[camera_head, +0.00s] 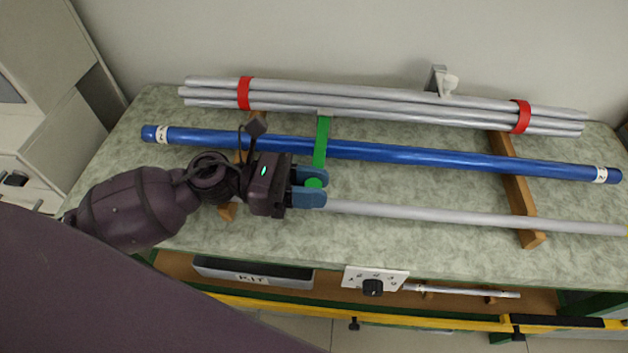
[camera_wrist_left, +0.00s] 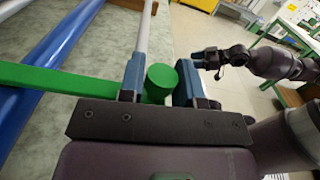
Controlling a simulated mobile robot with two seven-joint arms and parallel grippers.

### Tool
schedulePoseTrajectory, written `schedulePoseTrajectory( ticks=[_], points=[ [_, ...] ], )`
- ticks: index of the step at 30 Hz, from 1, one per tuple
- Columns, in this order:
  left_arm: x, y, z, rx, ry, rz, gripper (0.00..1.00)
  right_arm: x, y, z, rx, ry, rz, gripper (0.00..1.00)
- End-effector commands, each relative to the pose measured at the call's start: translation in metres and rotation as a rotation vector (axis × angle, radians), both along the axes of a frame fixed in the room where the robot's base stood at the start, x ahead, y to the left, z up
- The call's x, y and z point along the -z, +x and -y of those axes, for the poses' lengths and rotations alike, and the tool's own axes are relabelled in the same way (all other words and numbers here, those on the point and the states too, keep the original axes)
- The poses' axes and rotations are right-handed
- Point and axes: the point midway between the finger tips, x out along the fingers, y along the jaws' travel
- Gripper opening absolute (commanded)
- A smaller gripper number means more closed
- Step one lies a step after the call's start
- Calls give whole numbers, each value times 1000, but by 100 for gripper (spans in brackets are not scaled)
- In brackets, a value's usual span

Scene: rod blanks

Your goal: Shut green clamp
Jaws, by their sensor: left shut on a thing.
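The green clamp (camera_head: 321,143) is a flat green arm that runs from beside the silver rod bundle, across the blue tube (camera_head: 400,154), toward the single grey rod (camera_head: 440,215). In the left wrist view its round green knob (camera_wrist_left: 161,82) sits between my fingers. My left gripper (camera_head: 311,187) is shut on the knob, and its blue fingers partly hide it in the head view. The grey rod's left end is hidden behind my left gripper. My right gripper (camera_wrist_left: 208,60) shows small in the left wrist view, away from the bench; its jaw state is unclear.
Silver rods (camera_head: 385,105) with red bands lie at the back. Wooden supports (camera_head: 518,190) hold the rods above the green mottled bench (camera_head: 400,255). A dial panel (camera_head: 375,279) and a grey bin (camera_head: 253,273) are at the bench front.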

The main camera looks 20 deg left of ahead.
Motion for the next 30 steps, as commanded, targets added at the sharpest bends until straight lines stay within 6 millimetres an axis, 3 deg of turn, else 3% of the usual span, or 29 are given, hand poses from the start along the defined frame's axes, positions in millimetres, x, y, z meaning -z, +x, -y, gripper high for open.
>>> schedulePoseTrajectory(
  ticks=[6, 7, 11, 23, 30],
  points=[
    [6, -3, 1, 6, -1, -19, 0, 3, -2, 0, 3, 0, -7, 49],
    [6, -3, 1, 7, -1, -18, 36, 4, -2, 0, 3, 0, -8, 49],
    [6, -3, 1, 5, 0, -17, 54, 6, -5, 1, 3, 0, -15, 49],
    [6, -2, -5, -2, 3, -15, 54, 10, -11, 2, 7, -2, -30, 49],
    [7, -12, -37, -3, 4, -18, 54, 11, -9, 2, 2, -3, -26, 49]
  ],
)
